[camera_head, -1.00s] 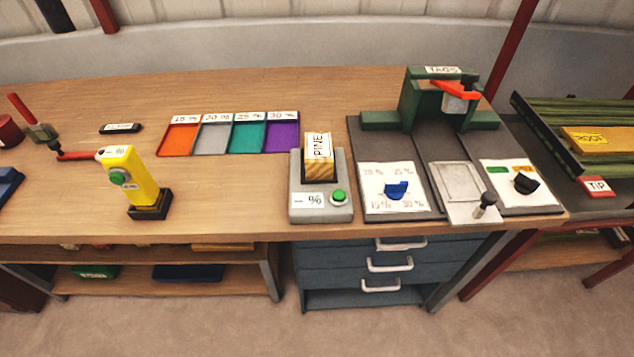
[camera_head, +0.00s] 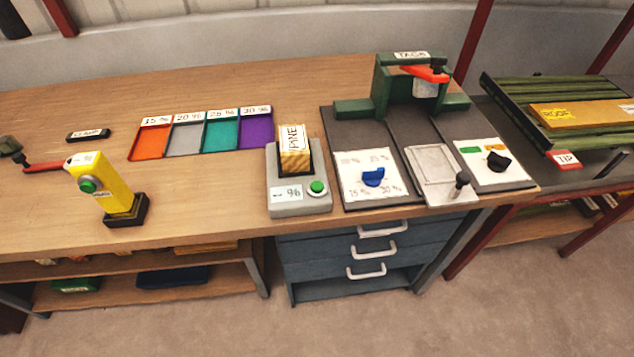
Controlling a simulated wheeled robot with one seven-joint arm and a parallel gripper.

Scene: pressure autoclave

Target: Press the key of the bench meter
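The bench meter (camera_head: 300,203) is a grey box near the front edge of the wooden bench, in the middle of the view. Its key is a round green button (camera_head: 318,187) at its front right, and a display marked "-- %" (camera_head: 287,194) is at its front left. A wooden block labelled PINE (camera_head: 295,150) stands upright in the meter's dark holder. My gripper is not in view.
Coloured trays (camera_head: 222,133) lie behind the meter. A yellow handheld device with a green button (camera_head: 100,187) stands in a black base at left. The green TAGS press (camera_head: 380,85) and its dial panels are close at right. Open floor lies in front.

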